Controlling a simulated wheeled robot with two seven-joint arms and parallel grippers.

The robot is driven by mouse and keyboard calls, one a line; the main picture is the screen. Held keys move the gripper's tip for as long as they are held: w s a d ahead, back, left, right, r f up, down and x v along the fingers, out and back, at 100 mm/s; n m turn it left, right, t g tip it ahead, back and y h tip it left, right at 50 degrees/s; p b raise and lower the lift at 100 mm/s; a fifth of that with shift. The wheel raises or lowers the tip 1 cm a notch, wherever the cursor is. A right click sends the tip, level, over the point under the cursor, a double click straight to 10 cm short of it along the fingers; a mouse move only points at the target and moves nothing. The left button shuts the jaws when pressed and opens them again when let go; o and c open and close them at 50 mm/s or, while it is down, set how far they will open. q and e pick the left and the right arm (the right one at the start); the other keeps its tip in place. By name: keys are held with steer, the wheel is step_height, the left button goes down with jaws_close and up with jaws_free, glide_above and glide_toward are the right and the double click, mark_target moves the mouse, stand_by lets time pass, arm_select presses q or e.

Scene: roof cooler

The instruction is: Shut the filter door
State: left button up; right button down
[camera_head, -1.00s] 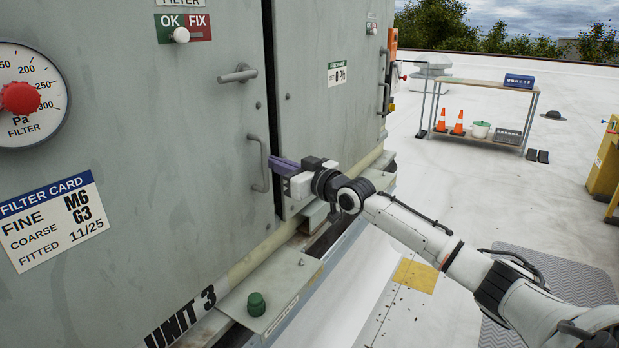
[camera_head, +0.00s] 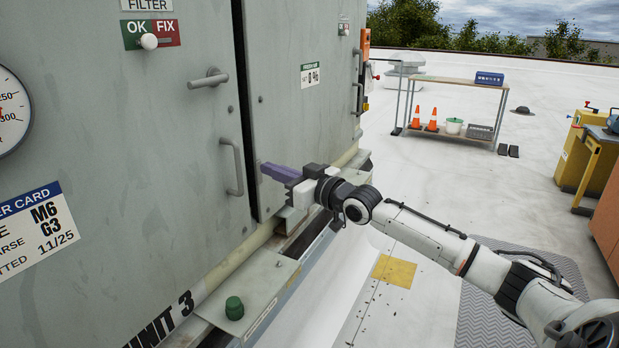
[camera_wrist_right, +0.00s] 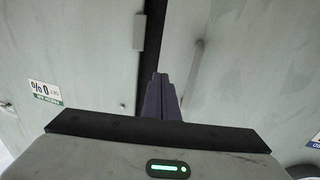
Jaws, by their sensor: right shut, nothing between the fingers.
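The filter door (camera_head: 130,200) is the large grey panel on the left, with a lever latch (camera_head: 208,79) and an upright pull handle (camera_head: 232,165) near its right edge. A narrow dark gap runs between that edge and the neighbouring grey panel (camera_head: 300,110). My right gripper (camera_head: 266,168), with purple fingers, is shut and empty, just right of the gap and the pull handle. I cannot tell whether it touches the panel. In the right wrist view, the purple fingers (camera_wrist_right: 160,98) point toward the gap, with the pull handle (camera_wrist_right: 194,75) to their right. My left gripper is out of view.
A ledge with a green knob (camera_head: 234,308) runs below the cabinet. A shelf table (camera_head: 455,83) with orange cones (camera_head: 432,120) stands at the back. Yellow equipment (camera_head: 580,150) stands at the far right. The pale roof between is mostly clear.

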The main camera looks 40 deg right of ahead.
steer(key=s+d, duration=0.2)
steer(key=s, duration=0.4)
steer(key=shift+s+d+f, duration=0.15)
steer(key=shift+s+f, duration=0.1)
steer(key=shift+s, duration=0.15)
steer(key=s+a+f+g, duration=0.2)
steer(key=s+a+f, duration=0.2)
steer(key=f, duration=0.6)
steer(key=s+a+f+g, duration=0.1)
steer(key=s+a+f, duration=0.3)
steer(key=f, duration=0.6)
steer(key=s+a+f+g, duration=0.2)
steer(key=s+a+f, duration=0.2)
steer(key=f, duration=0.6)
steer(key=s+a+f+g, duration=0.2)
steer(key=s+a+f, duration=0.4)
steer(key=s+a, duration=0.2)
steer(key=s+a+f+g, duration=0.2)
steer(key=s+a+f, duration=0.4)
steer(key=s+a, duration=0.3)
steer(key=shift+a+f+n, duration=0.15)
steer(key=shift+a+n, duration=0.15)
steer(key=shift+a, duration=0.05)
